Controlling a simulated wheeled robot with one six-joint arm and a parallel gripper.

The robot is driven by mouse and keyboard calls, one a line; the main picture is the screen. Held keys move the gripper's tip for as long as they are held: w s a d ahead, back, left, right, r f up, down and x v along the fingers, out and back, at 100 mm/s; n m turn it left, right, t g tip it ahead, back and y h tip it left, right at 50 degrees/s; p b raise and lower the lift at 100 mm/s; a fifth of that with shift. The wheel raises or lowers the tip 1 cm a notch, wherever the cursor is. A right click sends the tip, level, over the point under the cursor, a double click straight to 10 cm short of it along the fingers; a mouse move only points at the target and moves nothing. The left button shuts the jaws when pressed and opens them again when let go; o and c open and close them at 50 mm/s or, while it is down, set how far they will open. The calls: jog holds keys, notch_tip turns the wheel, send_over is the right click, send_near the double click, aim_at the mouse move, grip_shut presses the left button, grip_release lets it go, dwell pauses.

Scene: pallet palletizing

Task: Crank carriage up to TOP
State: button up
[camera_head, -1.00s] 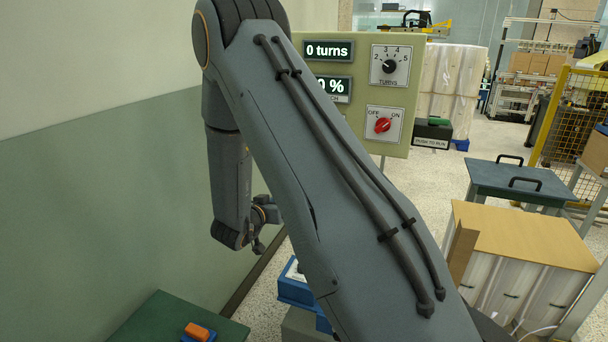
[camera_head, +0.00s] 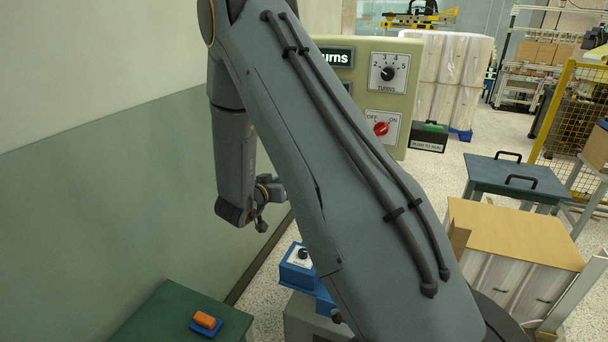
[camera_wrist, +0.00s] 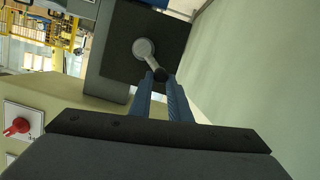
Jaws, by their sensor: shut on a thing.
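In the wrist view, my gripper (camera_wrist: 162,82) is shut on the dark knob (camera_wrist: 160,73) of a crank. The crank's grey arm and round hub (camera_wrist: 143,48) sit against a dark square plate (camera_wrist: 122,22). The knob lies below and right of the hub. In the head view, my own arm hides the crank and the carriage cannot be made out. The pale green panel (camera_head: 411,108) shows a turns display (camera_head: 336,57) whose number is covered, a TURNS dial (camera_head: 388,73) and a red OFF/ON switch (camera_head: 381,129).
A push-to-run box (camera_head: 429,137) stands right of the panel. A blue device (camera_head: 297,268) stands low beside my arm. A green table (camera_head: 165,312) with an orange item (camera_head: 205,320) is at lower left. A wall (camera_head: 110,190) fills the left.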

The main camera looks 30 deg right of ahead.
jog(key=shift+s+d+f, duration=0.2)
jog(key=shift+s+f, duration=0.05)
jog(key=o, duration=0.9)
jog(key=shift+d, duration=0.1)
jog(key=shift+a, duration=0.2)
jog(key=shift+f+p+v, duration=0.2)
jog(key=shift+p+v, duration=0.05)
jog(key=shift+v, duration=0.7)
jog(key=shift+f+p+v, duration=0.2)
jog(key=shift+p+v, duration=0.1)
jog(key=shift+v, duration=0.65)
jog(key=shift+f+p+v, duration=0.2)
jog(key=shift+p+v, duration=0.05)
jog(key=shift+v, duration=0.7)
jog(key=shift+s+a, duration=0.1)
jog(key=shift+a, duration=0.05)
